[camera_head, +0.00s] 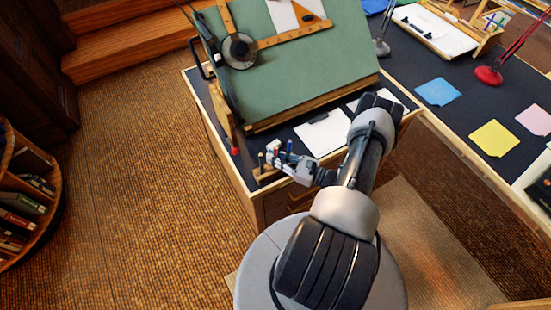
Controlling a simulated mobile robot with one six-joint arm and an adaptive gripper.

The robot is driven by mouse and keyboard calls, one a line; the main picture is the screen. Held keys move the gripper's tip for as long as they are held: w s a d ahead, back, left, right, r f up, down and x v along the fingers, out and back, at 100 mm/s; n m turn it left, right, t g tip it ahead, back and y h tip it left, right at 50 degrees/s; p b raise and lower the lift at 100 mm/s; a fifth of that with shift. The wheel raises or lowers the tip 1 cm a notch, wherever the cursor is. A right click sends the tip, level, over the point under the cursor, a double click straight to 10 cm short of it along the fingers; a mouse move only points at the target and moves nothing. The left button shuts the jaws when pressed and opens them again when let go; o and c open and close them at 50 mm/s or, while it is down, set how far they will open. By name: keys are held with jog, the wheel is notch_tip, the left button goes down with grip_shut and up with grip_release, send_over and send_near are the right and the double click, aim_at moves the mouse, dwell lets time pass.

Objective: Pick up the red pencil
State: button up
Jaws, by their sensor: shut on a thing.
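My gripper (277,157) is at the near left corner of the drafting desk, just above a small wooden pencil holder (264,174). Its fingers are shut on a thin upright item with a red upper end, which looks like the red pencil (276,147). A blue pencil (289,146) and a dark pencil (261,160) stand close beside the fingers. The fingers hide the lower part of the red pencil, so I cannot tell whether it is still in the holder.
A tilted green drafting board (300,75) stands just behind my gripper. White paper (325,133) lies to its right. A red knob-like item (235,151) is to the left. Blue (437,92) and yellow (496,139) sheets and a red lamp (488,75) are on the right desk.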

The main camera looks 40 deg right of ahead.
notch_tip(320, 180, up, 20)
jog(key=p, duration=0.4)
jog(key=shift+p, duration=0.4)
jog(key=shift+o, duration=1)
grip_shut()
